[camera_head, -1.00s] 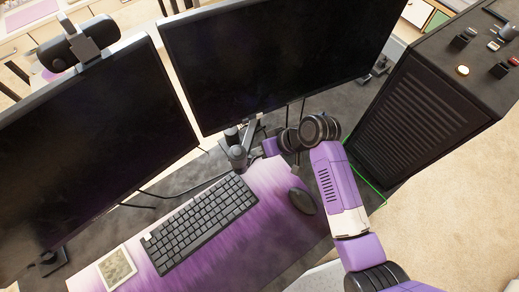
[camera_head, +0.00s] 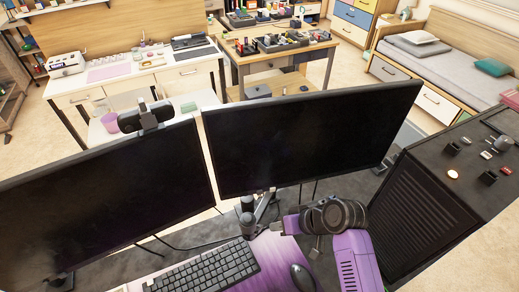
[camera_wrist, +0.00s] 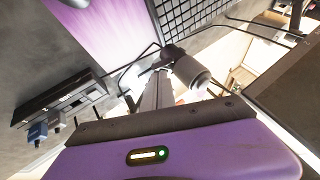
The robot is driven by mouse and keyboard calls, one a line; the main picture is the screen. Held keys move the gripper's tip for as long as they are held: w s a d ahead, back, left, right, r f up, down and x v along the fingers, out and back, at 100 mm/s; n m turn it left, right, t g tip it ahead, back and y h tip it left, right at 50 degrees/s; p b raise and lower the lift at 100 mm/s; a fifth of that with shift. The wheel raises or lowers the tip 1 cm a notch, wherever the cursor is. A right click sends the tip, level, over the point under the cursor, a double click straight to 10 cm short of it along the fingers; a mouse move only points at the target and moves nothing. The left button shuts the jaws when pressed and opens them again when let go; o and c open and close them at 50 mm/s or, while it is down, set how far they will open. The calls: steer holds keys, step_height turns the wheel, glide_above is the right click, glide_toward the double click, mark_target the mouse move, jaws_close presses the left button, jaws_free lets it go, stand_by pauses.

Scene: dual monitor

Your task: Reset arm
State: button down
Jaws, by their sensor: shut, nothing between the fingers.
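My gripper (camera_head: 278,227) is at the end of my purple arm, just right of the monitor stand (camera_head: 248,222) and below the right monitor (camera_head: 300,140). It appears shut and empty, though its fingertips are small and hard to make out in the head view. In the wrist view, the purple gripper housing (camera_wrist: 180,155) fills the bottom, and the fingers are not clearly visible there. A grey post and cylinder (camera_wrist: 190,72), apparently part of the stand, show just beyond it.
The left monitor (camera_head: 100,205) stands beside the right one. A keyboard (camera_head: 210,272) and mouse (camera_head: 301,277) lie on the purple mat (camera_head: 275,255). A black ridged case (camera_head: 425,215) stands right of my arm. Cables hang behind the stand. Other desks and a bed are farther back.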

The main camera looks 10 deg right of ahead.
steer(key=s+d+f+m+t+h+b, duration=0.2)
steer(key=s+f+t, duration=0.1)
steer(key=s, duration=0.6)
steer(key=s+d+f+m+t+h+b, duration=0.1)
steer(key=s+d+f+t+h+b, duration=0.15)
steer(key=s, duration=0.65)
steer(key=s+d+r+n+t+h+b, duration=0.1)
steer(key=s+d+r+t+b, duration=0.2)
steer(key=s+r, duration=1.2)
steer(key=d+r+t, duration=0.2)
steer(key=shift+s+d, duration=0.25)
steer(key=shift+d, duration=0.15)
steer(key=shift+h, duration=0.25)
